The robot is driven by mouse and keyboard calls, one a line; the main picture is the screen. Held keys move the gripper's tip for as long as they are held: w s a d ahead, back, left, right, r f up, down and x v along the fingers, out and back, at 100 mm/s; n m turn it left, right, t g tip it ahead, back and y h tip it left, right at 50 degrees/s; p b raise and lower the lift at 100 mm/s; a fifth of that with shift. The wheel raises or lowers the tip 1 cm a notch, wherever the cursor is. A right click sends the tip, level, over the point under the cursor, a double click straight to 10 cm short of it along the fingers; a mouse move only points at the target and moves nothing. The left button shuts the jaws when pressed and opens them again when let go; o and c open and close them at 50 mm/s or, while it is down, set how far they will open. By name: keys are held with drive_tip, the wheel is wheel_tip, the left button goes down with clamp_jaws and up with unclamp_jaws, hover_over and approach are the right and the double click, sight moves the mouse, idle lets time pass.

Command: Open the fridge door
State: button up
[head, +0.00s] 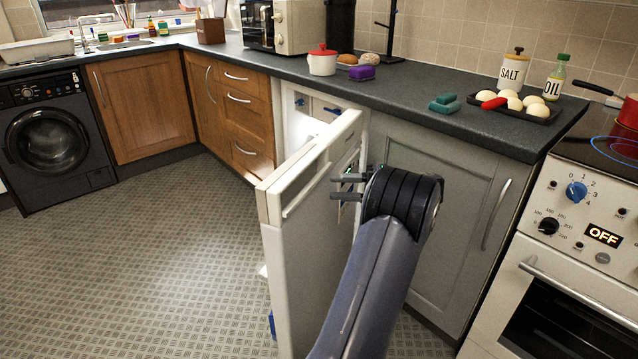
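The white fridge door (298,245) stands swung well out from the cabinet under the counter, with its outer face towards the right. Its hinge side is at the right, by the grey cupboard, and its free edge points towards me. The fridge interior (297,118) shows in part to the left of the door, with blue items inside. My gripper (338,187) is at the door's outer face, its two dark fingers apart with a gap between them and nothing seen between them. I cannot tell whether the fingers touch the door. My arm hides the lower right of the door.
A grey cupboard (440,215) and a cooker (570,230) stand to the right. Wooden drawers (240,100) and a washing machine (55,140) are to the left. The dark worktop (420,88) runs above. The patterned floor (150,250) left of the door is clear.

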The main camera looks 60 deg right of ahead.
sight(313, 186)
drive_tip(key=p+v, duration=0.3)
drive_tip(key=p, duration=0.5)
drive_tip(key=shift+r, duration=0.15)
drive_tip(key=shift+s+p, duration=0.15)
drive_tip(key=shift+p, duration=0.3)
drive_tip(key=shift+w+f+b, duration=0.3)
drive_tip(key=shift+f+b, duration=0.1)
drive_tip(key=shift+b, duration=0.85)
drive_tip(key=b+x, duration=0.8)
drive_tip(key=x, duration=0.1)
drive_tip(key=shift+r, duration=0.2)
drive_tip(key=shift+w+a, duration=0.15)
drive_tip(key=shift+r, duration=0.15)
